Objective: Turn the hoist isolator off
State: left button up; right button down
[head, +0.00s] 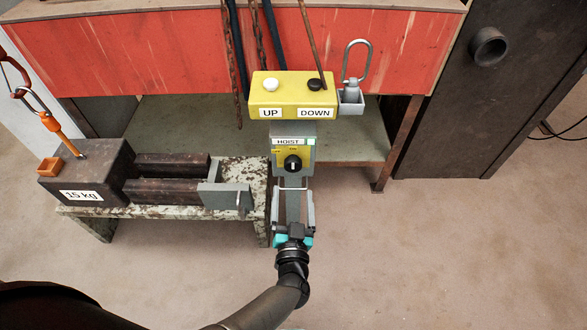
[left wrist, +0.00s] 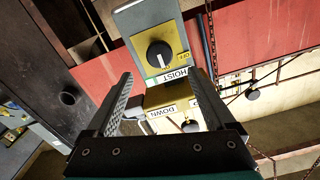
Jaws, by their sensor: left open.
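The hoist isolator (head: 292,163) is a black rotary knob on a yellow plate under a "HOIST" label, on a grey post. Its white mark points up in the head view, towards the upper middle label of the plate; an "OFF" label sits to one side. The knob also shows in the left wrist view (left wrist: 159,54), just beyond the fingertips. My left gripper (head: 293,193) is open and empty, just below the isolator in the head view, its fingers apart and clear of the knob. My right gripper is not in view.
A yellow UP/DOWN button box (head: 293,95) sits above the isolator, with a grey holder and metal link (head: 351,93) beside it. Chains hang behind. The floor at right is clear.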

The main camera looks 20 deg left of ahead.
aim_at(293, 168)
pick_arm(q)
jog(key=b+x, duration=0.2)
jog(key=x, duration=0.5)
jog(key=shift+w+f, duration=0.15)
jog(key=shift+w, duration=0.15)
jog(key=shift+b+x, duration=0.6)
jog(key=shift+x, duration=0.5)
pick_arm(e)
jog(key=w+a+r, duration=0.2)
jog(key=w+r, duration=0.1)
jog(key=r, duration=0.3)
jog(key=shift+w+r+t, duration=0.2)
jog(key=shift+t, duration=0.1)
pick_arm(q)
jog(key=shift+a, duration=0.1)
jog(key=c, duration=1.4)
